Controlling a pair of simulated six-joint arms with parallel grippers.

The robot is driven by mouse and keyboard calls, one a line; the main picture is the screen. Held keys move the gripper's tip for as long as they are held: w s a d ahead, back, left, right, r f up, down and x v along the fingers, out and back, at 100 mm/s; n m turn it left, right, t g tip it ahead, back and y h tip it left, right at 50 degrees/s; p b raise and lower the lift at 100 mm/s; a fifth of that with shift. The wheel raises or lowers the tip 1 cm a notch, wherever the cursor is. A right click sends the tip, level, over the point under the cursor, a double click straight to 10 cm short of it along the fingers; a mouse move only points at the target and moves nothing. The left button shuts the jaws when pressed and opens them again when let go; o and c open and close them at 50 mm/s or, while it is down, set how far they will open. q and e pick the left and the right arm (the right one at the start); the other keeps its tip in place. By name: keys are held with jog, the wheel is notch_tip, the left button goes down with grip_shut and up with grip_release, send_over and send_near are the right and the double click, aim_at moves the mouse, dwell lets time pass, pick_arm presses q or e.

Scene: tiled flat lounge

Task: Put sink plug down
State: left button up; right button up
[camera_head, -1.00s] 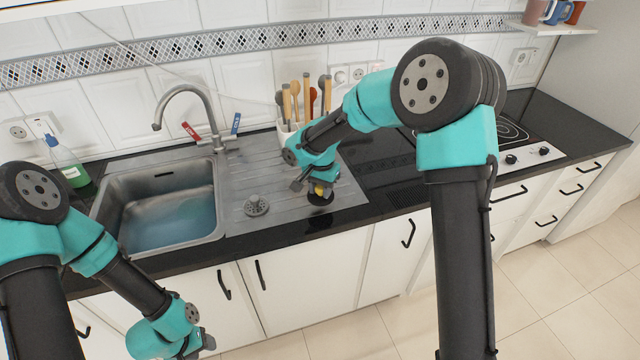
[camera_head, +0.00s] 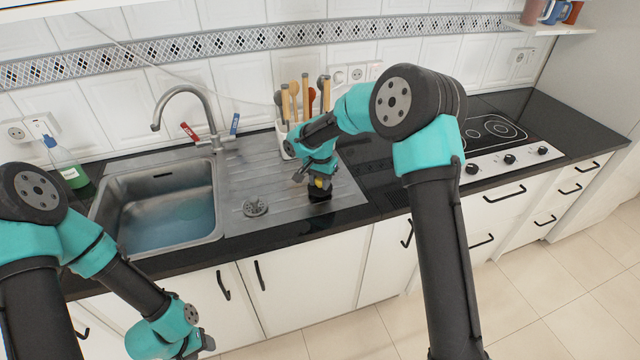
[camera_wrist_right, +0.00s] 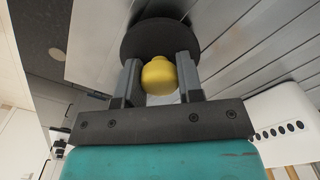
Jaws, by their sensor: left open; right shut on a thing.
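The sink plug is a black disc with a yellow knob. In the right wrist view the knob (camera_wrist_right: 159,76) sits between my right gripper's two fingers (camera_wrist_right: 160,80), and the black disc (camera_wrist_right: 150,38) lies beyond the fingertips. In the head view my right gripper (camera_head: 319,179) is shut on the plug (camera_head: 320,193), low at the right front of the ridged steel drainboard (camera_head: 285,217). I cannot tell whether the disc touches the board. My left gripper (camera_head: 196,346) is open and empty, low in front of the cabinets.
The sink basin (camera_head: 158,243) holds some water, left of the drainboard. A metal strainer (camera_head: 255,207) lies on the drainboard left of the plug. A utensil holder (camera_head: 287,140) stands behind. A green soap bottle (camera_head: 70,170) is far left, a hob (camera_head: 495,132) right.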

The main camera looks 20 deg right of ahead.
aim_at(320, 179)
jog(key=shift+f, duration=0.55)
jog(key=shift+f, duration=0.15)
jog(key=o, duration=0.9)
notch_tip(320, 179, up, 12)
jog(key=shift+r, duration=0.2)
jog(key=shift+f, duration=0.1)
